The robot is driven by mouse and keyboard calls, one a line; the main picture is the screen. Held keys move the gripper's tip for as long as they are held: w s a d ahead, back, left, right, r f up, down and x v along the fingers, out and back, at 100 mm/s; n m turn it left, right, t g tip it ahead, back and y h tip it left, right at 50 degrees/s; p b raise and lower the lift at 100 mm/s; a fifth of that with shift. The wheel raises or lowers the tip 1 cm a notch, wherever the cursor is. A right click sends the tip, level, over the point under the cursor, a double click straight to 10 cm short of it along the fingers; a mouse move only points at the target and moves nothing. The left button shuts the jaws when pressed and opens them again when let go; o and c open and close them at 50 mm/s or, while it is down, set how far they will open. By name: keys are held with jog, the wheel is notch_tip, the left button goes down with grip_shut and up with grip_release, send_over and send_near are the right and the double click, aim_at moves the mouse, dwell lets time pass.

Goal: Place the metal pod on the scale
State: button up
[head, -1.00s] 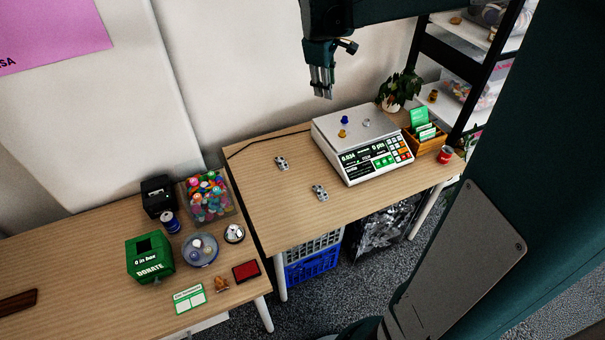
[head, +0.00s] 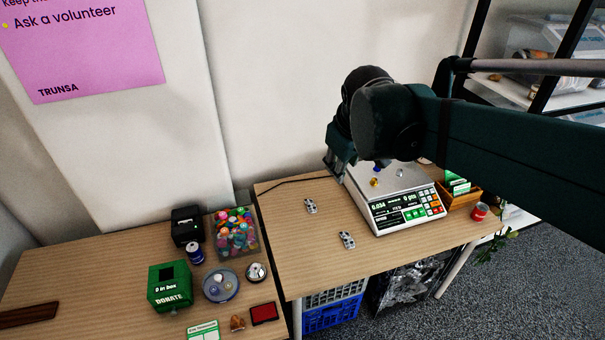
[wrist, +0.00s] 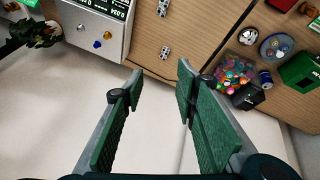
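A round silvery thing (head: 256,272) sits on the left table. Two small silvery slabs (head: 311,206) (head: 347,240) lie left of the scale. I cannot tell which of these is the metal pod. My gripper (wrist: 158,85) is open and empty, above the scale's left back side. My arm hides part of the pan.
The left table holds a green donation box (head: 170,289), a clear bin of colourful balls (head: 236,234), a dish (head: 221,286) and a blue can (head: 195,254). A card box (head: 461,196) and a red tin (head: 480,211) stand right of the scale. A shelf rises behind.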

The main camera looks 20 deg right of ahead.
jog(key=s+a+f+m+t, duration=0.1)
jog(key=s+a+f+m, duration=0.1)
jog(key=s+a, duration=0.2)
jog(key=s+a+f+m+t+y, duration=0.1)
jog(key=s+a+f, duration=0.2)
jog(key=s, duration=0.6)
jog(key=shift+a+m+y, duration=0.3)
jog(key=shift+a+m, duration=0.1)
jog(key=shift+a, duration=0.2)
